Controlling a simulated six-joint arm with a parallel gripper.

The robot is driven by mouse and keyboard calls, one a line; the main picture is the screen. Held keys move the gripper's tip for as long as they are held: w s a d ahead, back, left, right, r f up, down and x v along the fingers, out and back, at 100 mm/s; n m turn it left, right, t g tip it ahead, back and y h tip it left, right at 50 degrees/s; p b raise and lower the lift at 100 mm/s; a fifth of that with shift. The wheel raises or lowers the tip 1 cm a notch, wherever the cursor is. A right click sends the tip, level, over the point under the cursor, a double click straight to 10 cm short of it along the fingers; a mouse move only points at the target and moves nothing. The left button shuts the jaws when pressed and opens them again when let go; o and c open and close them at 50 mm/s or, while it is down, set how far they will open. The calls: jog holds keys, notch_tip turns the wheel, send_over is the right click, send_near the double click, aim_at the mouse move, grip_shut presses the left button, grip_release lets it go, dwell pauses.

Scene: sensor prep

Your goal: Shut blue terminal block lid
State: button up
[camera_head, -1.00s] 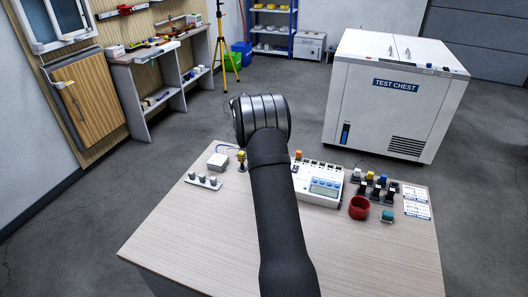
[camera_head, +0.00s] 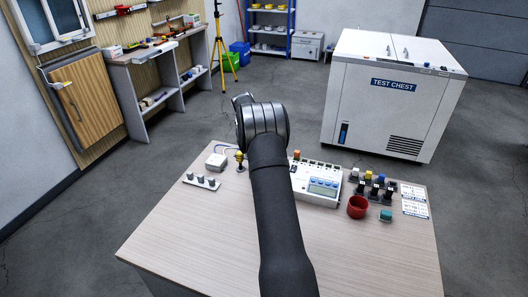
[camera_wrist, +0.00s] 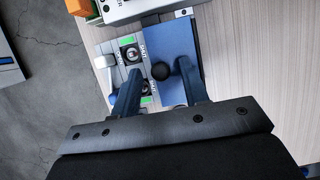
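In the wrist view, the blue lid (camera_wrist: 180,48) is a flat panel on the right of a grey terminal block (camera_wrist: 108,48). The block's top shows round dark terminals and green labels, uncovered left of the lid. A round black knob (camera_wrist: 160,71) is at the lid's left side. My gripper (camera_wrist: 158,68) is open, with one dark blue finger on each side of the knob in this view. I cannot tell whether a finger touches it. In the head view my arm hides the gripper, and I cannot make out the lid or block.
A white instrument with a display (camera_head: 322,188) stands on the table (camera_head: 190,245). A red cup (camera_head: 357,207), a teal block (camera_head: 386,215) and several small switches are to its right.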

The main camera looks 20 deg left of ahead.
jog(key=shift+a+r, duration=0.1)
jog(key=v, duration=1.7)
jog(key=x, duration=1.7)
dwell(0.3)
